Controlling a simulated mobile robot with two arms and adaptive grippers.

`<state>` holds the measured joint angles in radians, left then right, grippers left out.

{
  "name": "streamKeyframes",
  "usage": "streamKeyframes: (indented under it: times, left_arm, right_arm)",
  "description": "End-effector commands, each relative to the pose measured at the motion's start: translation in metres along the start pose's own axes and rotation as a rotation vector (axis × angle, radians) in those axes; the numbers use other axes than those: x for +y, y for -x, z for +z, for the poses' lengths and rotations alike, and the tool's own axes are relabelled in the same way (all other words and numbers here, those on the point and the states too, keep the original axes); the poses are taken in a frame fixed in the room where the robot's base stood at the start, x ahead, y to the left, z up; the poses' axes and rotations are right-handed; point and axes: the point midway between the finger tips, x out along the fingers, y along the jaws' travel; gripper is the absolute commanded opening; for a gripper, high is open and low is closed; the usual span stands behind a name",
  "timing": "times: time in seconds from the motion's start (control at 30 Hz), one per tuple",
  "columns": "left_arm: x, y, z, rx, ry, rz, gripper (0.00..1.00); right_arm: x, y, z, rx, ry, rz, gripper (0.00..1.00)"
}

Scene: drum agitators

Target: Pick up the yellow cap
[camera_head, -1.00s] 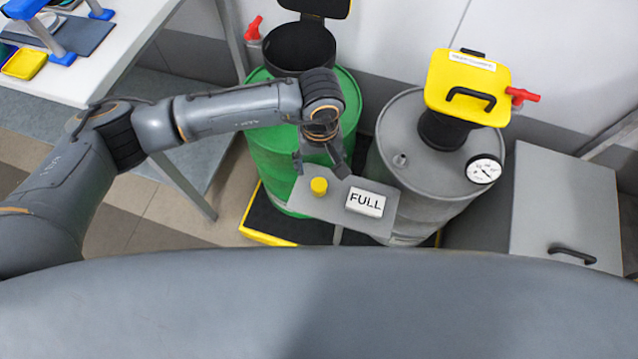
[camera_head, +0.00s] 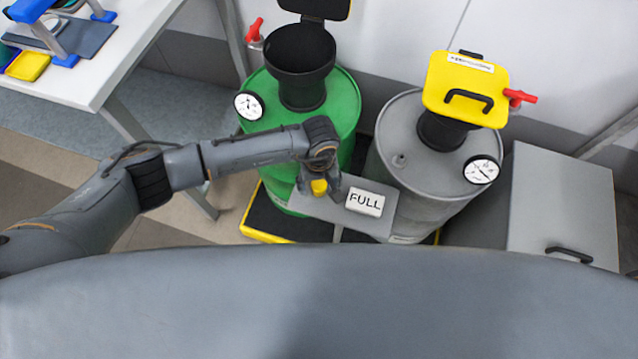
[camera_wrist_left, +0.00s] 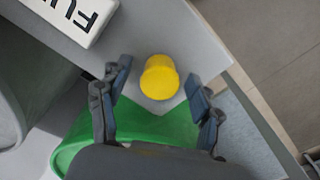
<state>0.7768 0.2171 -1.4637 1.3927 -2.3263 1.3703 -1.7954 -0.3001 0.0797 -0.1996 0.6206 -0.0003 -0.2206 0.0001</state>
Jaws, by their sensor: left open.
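The yellow cap (camera_head: 319,187) stands on a small grey shelf (camera_head: 345,217) in front of the two drums. My left gripper (camera_head: 320,188) is right at the cap, with its fingers spread to either side of it. In the left wrist view the cap (camera_wrist_left: 159,77) shows whole, centred just ahead of the open fingers (camera_wrist_left: 158,88). A gap shows between the cap and each finger. My right gripper is in neither view.
A white block marked FULL (camera_head: 365,202) sits on the shelf right of the cap. Behind stand a green drum (camera_head: 340,100) with an open black funnel (camera_head: 300,60) and a grey drum (camera_head: 425,165) with a yellow lid (camera_head: 466,88). A white table (camera_head: 130,40) is at upper left.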

Motion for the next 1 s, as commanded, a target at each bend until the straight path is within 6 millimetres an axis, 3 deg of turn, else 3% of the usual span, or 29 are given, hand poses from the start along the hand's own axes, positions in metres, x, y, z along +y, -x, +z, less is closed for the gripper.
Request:
streamKeyframes:
  times: [0.07, 0.3, 0.77, 0.87, 1.0]
  left_arm:
    - [0.0, 0.0, 0.0, 0.0, 0.0, 0.001, 0.64]
    - [0.0, 0.001, 0.0, 0.0, 0.0, 0.001, 0.21]
    - [0.001, 0.005, -0.001, 0.002, 0.0, 0.002, 0.2]
    - [0.001, 0.014, -0.001, 0.003, -0.001, 0.002, 0.2]
    - [0.003, 0.04, 0.005, 0.004, -0.005, 0.005, 0.2]
  right_arm:
    - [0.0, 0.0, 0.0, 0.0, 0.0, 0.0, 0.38]
    - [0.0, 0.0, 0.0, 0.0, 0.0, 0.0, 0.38]
    - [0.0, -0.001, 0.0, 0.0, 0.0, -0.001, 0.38]
    - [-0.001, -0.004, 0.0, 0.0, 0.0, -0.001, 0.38]
    - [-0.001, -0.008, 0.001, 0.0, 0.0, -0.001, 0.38]
